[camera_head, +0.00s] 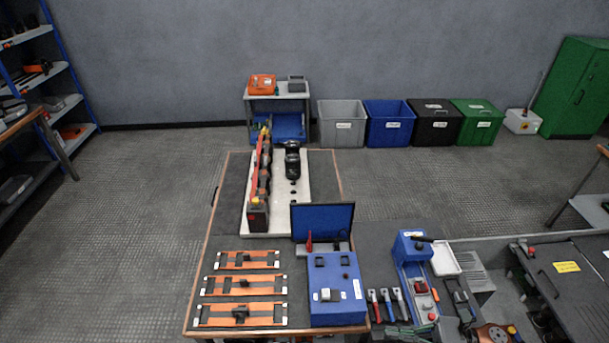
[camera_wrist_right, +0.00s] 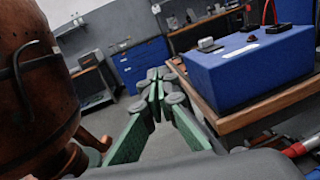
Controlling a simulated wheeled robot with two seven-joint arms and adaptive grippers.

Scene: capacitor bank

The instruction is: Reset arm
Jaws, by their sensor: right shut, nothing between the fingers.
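My right gripper (camera_head: 408,331) shows at the bottom edge of the head view, just right of the workbench's near right corner and below several red- and blue-handled tools. In the right wrist view, its green-lined fingers (camera_wrist_right: 158,80) reach forward and meet at the tips, shut with nothing between them. The fingers are beside the edge of the bench, left of a blue box (camera_wrist_right: 250,62), and apart from it. Most of my right arm is out of the head view. My left gripper and left arm are not in view.
The workbench (camera_head: 226,240) carries orange-strapped panels (camera_head: 240,314), a blue instrument case (camera_head: 337,290) and a capacitor assembly (camera_head: 262,180). A large copper-brown cylinder (camera_wrist_right: 35,75) stands close left of the gripper in the wrist view. Bins (camera_head: 388,122) line the wall; floor left of the bench is clear.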

